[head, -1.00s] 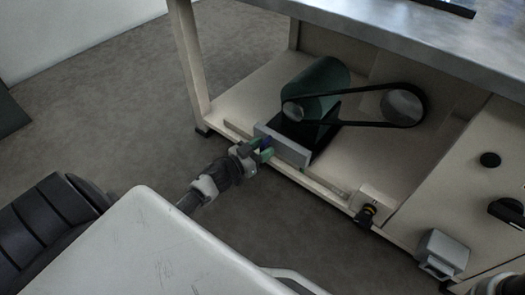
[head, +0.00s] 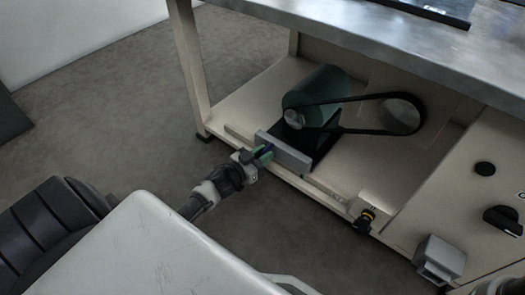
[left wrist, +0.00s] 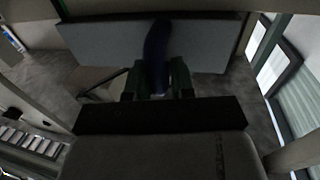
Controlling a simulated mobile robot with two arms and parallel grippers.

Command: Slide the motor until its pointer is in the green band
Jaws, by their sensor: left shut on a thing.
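The green motor (head: 322,88) sits on a dark base inside the open cabinet under the bench. A grey plate (head: 290,157) stands upright along its front. My left gripper (head: 262,153) is at the left part of this plate, with its green fingers shut on a dark blue handle. In the left wrist view, the blue handle (left wrist: 157,50) stands between the fingers, in front of the grey plate (left wrist: 205,45). I cannot make out the pointer or the green band.
A black belt (head: 360,99) runs from the motor's pulley to a larger pulley (head: 401,112) on the right. The metal bench top (head: 350,30) overhangs above. Grey floor lies open at left.

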